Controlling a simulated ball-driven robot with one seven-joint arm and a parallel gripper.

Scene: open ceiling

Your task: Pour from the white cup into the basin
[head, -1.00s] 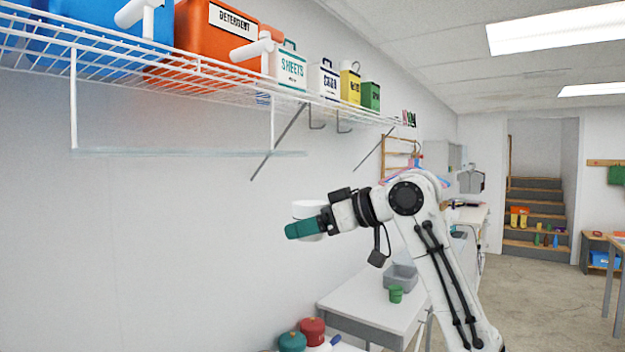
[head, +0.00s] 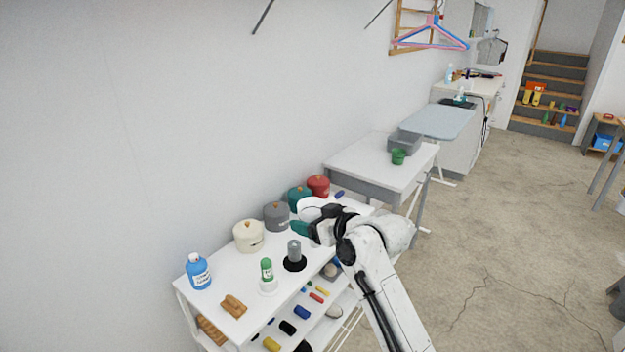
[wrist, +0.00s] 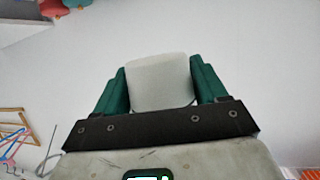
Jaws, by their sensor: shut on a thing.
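The white cup (head: 311,207) is held in my gripper (head: 302,228), whose green fingers are shut on it. In the head view the cup shows in front of the shelf's far end, partly hidden by the fingers. In the wrist view the cup (wrist: 160,82) sits between both green fingers; its inside and contents are not visible. The basin is a grey tub (head: 403,148) on a white table (head: 365,160), farther back and to the right of my gripper. A gap lies between the cup and the basin.
A green cup (head: 398,157) stands close in front of the basin. Below my gripper, a white shelf unit (head: 225,297) holds several lidded pots, a blue bottle (head: 198,271) and a brush (head: 233,306). Open floor (head: 500,230) lies to the right.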

